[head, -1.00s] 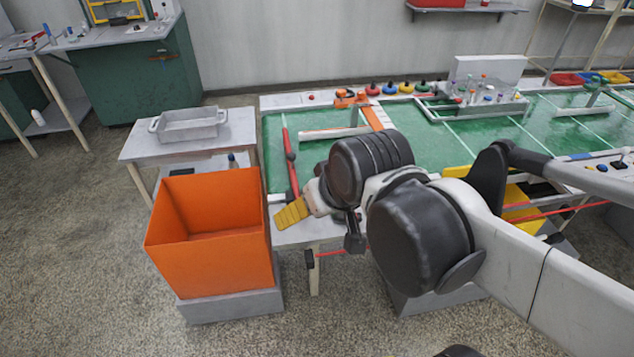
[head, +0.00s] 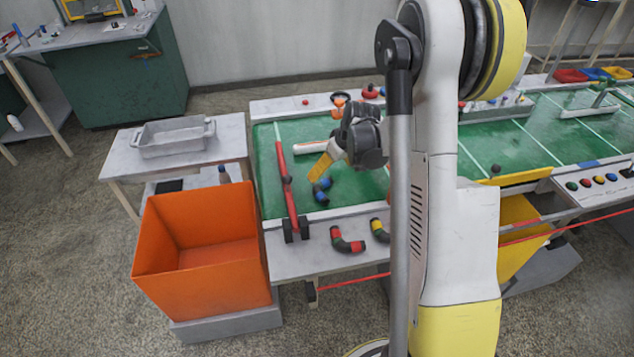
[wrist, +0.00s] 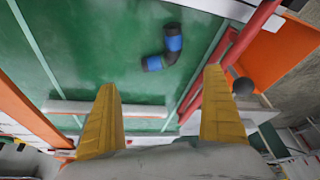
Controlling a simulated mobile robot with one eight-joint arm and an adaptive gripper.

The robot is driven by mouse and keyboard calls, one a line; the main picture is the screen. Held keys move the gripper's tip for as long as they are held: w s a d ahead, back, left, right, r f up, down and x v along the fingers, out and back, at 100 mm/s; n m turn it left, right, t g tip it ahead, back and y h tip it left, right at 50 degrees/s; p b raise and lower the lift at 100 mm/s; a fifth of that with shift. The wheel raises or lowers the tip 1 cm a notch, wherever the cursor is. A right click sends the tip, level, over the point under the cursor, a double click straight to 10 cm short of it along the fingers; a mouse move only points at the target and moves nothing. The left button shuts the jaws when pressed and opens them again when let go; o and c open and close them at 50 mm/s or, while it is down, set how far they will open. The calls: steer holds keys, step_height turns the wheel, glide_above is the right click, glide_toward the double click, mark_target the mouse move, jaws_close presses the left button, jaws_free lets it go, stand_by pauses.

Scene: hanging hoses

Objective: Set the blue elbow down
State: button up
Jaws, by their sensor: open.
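The blue elbow (head: 322,190), a short bent piece with blue bands and dark ends, lies on the green table top (head: 345,203) near its left front. In the wrist view the blue elbow (wrist: 163,48) lies on the green beyond my fingertips, with a visible gap. My gripper (head: 321,166) is above the table just behind the elbow in the head view. In the wrist view its two yellow fingers (wrist: 161,78) are spread wide with nothing between them. Only one finger shows clearly in the head view.
A red bar (head: 286,185) lies left of the elbow. A red-and-black elbow (head: 347,242) and a yellow-banded elbow (head: 379,230) lie on the front ledge. An orange bin (head: 200,278) stands front left. A grey tray (head: 173,139) sits on the side table. My arm hides the middle.

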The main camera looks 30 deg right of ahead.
mark_target(320, 183)
steer(key=b+x, duration=0.2)
steer(key=x, duration=0.3)
steer(key=shift+a+f, duration=0.1)
steer(key=b+x, duration=0.3)
steer(key=x, duration=0.2)
steer(key=shift+w+a+f, duration=0.1)
steer(key=shift+w+a, duration=0.1)
steer(key=shift+w, duration=0.1)
steer(key=c, duration=1.7)
steer(key=shift+o, duration=0.2)
steer(key=shift+r, duration=0.25)
step_height(320, 183, up, 5)
steer(key=p, duration=0.3)
steer(key=shift+s+d+f, duration=0.1)
steer(key=shift+f, duration=0.1)
steer(key=s+d+r+p, duration=0.3)
steer(key=s+d+r, duration=0.3)
steer(key=s+d, duration=0.1)
steer(key=shift+s+d+p, duration=0.3)
steer(key=shift+s+p, duration=0.05)
steer(key=shift+s, duration=0.35)
